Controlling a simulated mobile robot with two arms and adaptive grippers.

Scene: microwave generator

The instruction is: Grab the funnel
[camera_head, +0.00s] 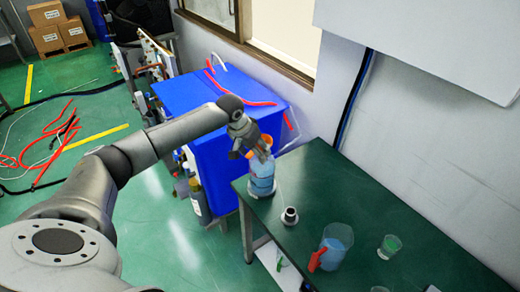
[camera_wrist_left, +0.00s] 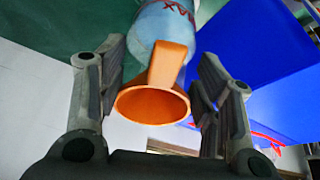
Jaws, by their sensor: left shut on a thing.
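The orange funnel (camera_wrist_left: 168,65) shows in the left wrist view between the fingers of my left gripper (camera_wrist_left: 160,72). Its wide mouth faces the camera and its narrower part points away. My left gripper is shut on it. Behind the funnel is a light blue container (camera_wrist_left: 160,22) with red lettering. In the head view my left gripper (camera_head: 257,150) is just above the blue container (camera_head: 261,182) at the table's far left corner. The gripper mostly hides the funnel there. My right gripper is not in view.
The green table (camera_head: 345,200) also holds a small dark-and-white part (camera_head: 290,216), a blue-filled beaker (camera_head: 336,242) with a red handle, and a small glass (camera_head: 389,247) with green contents. A large blue box (camera_head: 215,140) stands beyond the table's left end, near the wall.

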